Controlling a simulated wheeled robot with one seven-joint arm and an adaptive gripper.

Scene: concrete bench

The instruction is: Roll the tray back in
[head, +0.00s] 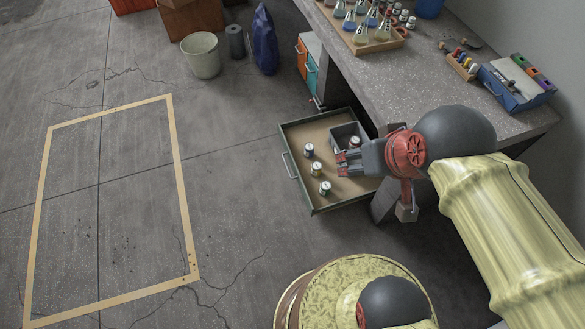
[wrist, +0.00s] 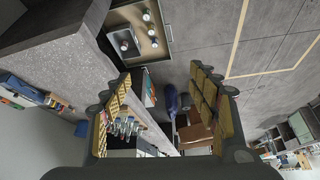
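The tray (head: 316,130) is a shallow, dark-rimmed pull-out with a tan floor, standing out from under the bench at low level. Its handle (head: 289,165) is on the left side, facing the open floor. Several small cans (head: 317,169) stand in the tray, and a grey bin (head: 340,132) sits at its back right. My gripper (head: 342,165) overlaps the tray's right part in the head view; its height above is unclear. Its fingers are apart and empty, also in the wrist view (wrist: 161,76). There the tray (wrist: 153,62) shows at the top, beyond the fingers, with its handle (wrist: 168,33).
The bench (head: 440,92) carries a wooden tray of flasks (head: 376,46) and a blue box (head: 516,85). A drawer unit (head: 312,68) stands under it. A bucket (head: 201,55) and blue bag (head: 265,40) stand behind. The taped floor area (head: 110,200) is clear.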

